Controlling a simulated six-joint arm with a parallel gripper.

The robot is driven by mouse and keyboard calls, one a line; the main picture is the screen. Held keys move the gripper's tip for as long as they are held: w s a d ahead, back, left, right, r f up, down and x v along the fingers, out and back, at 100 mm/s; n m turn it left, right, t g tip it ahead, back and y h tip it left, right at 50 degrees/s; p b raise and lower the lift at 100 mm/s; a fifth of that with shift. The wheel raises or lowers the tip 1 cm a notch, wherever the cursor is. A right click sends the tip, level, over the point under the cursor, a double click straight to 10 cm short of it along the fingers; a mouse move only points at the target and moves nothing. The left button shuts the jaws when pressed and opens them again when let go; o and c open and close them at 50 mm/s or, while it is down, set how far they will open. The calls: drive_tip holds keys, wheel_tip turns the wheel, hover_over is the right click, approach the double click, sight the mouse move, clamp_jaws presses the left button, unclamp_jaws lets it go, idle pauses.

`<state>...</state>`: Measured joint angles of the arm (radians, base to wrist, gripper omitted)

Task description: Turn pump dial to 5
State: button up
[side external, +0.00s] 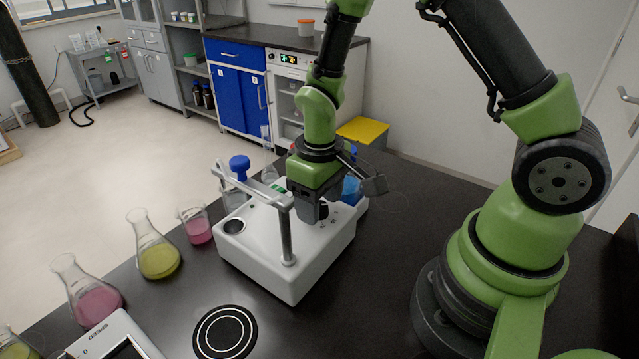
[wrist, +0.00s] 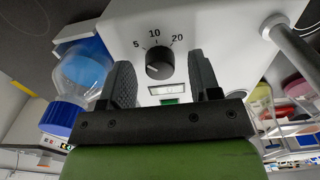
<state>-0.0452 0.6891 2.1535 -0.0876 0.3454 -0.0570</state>
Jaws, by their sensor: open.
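The pump dial (wrist: 158,65) is a black round knob on the white face of the distiller (wrist: 205,20). The numbers 5, 10 and 20 are printed around it. A light mark on its rim seems to point near 10. My gripper (wrist: 163,78) is open, with one dark finger on each side of the dial and gaps between the fingers and the knob. In the side view my gripper (side external: 310,207) points down at the top of the distiller (side external: 270,255) and hides most of the dial there.
A green switch (wrist: 170,101) sits close by the dial. A metal post (side external: 287,235) with a bar rises from the distiller. A blue-capped bottle (wrist: 62,118) is beside it. Flasks of yellow (side external: 158,262) and pink liquid (side external: 98,305) stand on the black bench at left.

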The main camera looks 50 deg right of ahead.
wheel_tip(320, 180, up, 10)
drive_tip(key=shift+f, duration=0.25)
